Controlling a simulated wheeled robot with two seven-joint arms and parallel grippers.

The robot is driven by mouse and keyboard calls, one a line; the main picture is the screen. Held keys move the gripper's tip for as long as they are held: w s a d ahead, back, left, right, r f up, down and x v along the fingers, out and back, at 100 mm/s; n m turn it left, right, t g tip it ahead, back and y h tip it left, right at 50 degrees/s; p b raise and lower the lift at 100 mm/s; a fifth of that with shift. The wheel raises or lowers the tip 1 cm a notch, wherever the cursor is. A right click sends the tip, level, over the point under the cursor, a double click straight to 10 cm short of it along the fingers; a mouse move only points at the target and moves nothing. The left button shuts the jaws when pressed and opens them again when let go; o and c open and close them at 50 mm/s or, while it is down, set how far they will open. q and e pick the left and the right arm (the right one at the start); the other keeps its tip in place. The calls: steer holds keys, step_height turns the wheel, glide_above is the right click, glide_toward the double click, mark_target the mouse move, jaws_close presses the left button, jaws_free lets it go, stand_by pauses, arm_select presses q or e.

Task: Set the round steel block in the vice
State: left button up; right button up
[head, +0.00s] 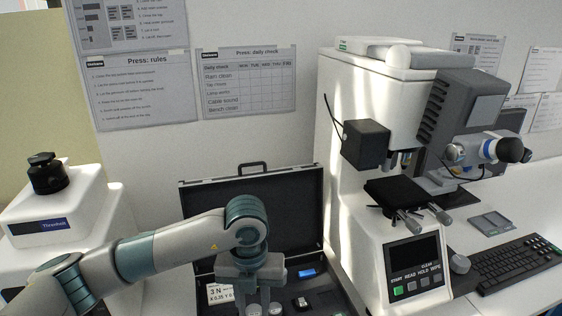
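My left gripper (262,294) points down over the open black case (250,208) at the bottom of the head view. Its fingertips are hard to make out near the picture's lower edge, so I cannot tell if it is open or holds anything. Small round grey shapes show beside and below it, but I cannot tell whether one is the round steel block. The tester's black stage (390,197) with two silver micrometer knobs stands to the right; I cannot make out a separate vice. My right gripper is not in view.
The white hardness tester (345,140) stands right of the case, with a front panel (413,266) and an eyepiece head. A keyboard (515,264) and a small grey pad (491,223) lie further right. Another white machine (60,205) stands left. The case's raised lid is behind my gripper.

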arm_select(q)
steer(key=s+a+r+m, duration=0.1)
steer(key=a+m, duration=0.3)
steer(key=m, duration=0.7)
steer(key=s+a+r+m, duration=0.1)
steer(key=s+a+m, duration=0.2)
steer(key=m, duration=0.9)
steer(key=s+a+r+m, duration=0.1)
steer(key=s+a+m, duration=0.2)
steer(key=a+m, duration=0.4)
steer(key=m, duration=0.5)
